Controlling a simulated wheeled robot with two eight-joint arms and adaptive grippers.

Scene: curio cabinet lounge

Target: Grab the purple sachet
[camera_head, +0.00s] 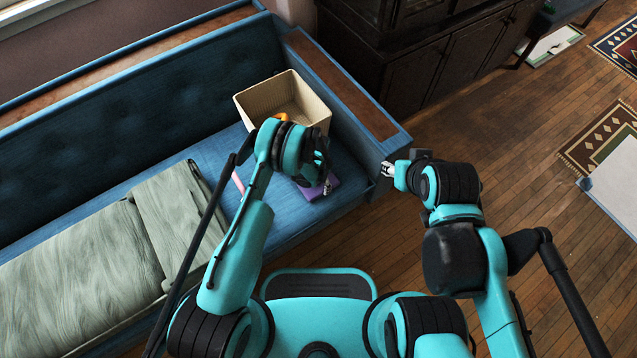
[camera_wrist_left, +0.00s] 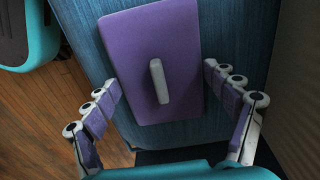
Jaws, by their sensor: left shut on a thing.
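The purple sachet (camera_wrist_left: 185,45) is a flat purple block with a pale bar across its middle. In the head view part of the sachet (camera_head: 316,192) shows on the blue bench seat, under my left gripper (camera_head: 326,184); my wrist hides the rest. My right gripper (camera_head: 388,170) is beside the bench's end, away from the sachet; its fingers are too small to judge.
A pink item (camera_head: 238,182) lies left of my forearm. A folded grey-green blanket (camera_head: 90,255) covers the left seat. The bench's wood-topped arm (camera_head: 340,85) is at right.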

